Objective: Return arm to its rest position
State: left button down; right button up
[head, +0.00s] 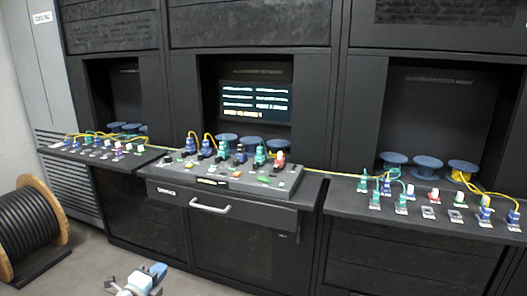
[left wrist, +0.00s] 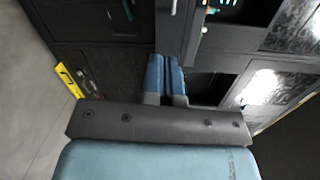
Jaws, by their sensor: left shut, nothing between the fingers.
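My left gripper (head: 151,276) shows at the bottom of the head view, low over the floor in front of the dark cabinets and apart from them. In the left wrist view its two blue fingers (left wrist: 166,76) are together with nothing between them. My right gripper is in neither view. The splicing console (head: 232,178) stands on the middle shelf, with several blue, green and red connectors on it and yellow cables behind.
A side shelf (head: 440,221) at the right holds several connectors and blue spools. A smaller left shelf (head: 84,157) holds more. A drawer handle (head: 210,207) sticks out below the console. A large cable reel (head: 30,228) stands on the floor at the left. The floor between is clear.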

pick_arm(q)
jog(key=s+f+n+g, duration=0.2)
jog(key=s+f+n, duration=0.25)
jog(key=s, duration=0.75)
jog(key=s+f+n+g+y, duration=0.15)
jog(key=s+f+n, duration=0.35)
jog(key=s, duration=0.8)
jog(key=s+f+n+g, duration=0.3)
jog(key=s+n, duration=0.3)
jog(key=s, duration=0.6)
jog(key=w+d+r+n+t, duration=0.15)
jog(key=d+n, duration=0.35)
jog(key=d, duration=0.6)
notch_tip(320, 180, up, 18)
jog(key=a+p, duration=0.1)
jog(key=p, duration=2.3)
jog(key=shift+s+a+f+p, duration=0.15)
jog(key=shift+s+a+p, duration=0.2)
jog(key=shift+s, duration=0.1)
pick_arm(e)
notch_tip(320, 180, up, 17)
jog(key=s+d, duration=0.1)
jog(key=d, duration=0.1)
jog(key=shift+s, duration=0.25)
